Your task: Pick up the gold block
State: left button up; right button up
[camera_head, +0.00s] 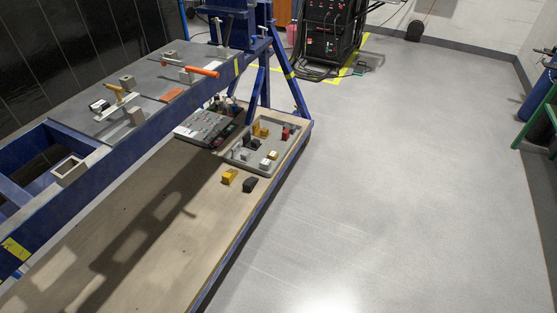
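A gold-yellow block (229,177) lies on the wooden table (190,240), just outside the near edge of a grey tray. A dark block (250,185) lies beside it on the right, a little apart. Another gold-yellow piece (260,130) sits inside the tray (236,158) near its back. I cannot tell from this view which of the two the task names. Neither of my grippers shows in the view.
The tray also holds several dark, white and red pieces. A control panel (200,127) stands left of it. The blue jig frame (95,160) with clamps runs along the table's left side. Open floor (400,190) lies right of the table. A welding machine (328,35) stands behind.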

aim_at(273, 155)
jog(key=i+l+u, duration=0.15)
jog(key=i+l, duration=0.4)
jog(key=i, duration=0.2)
jog(key=i+l+u, duration=0.1)
jog(key=i, duration=0.3)
jog(key=i+l, duration=0.35)
jog(key=i+u, duration=0.05)
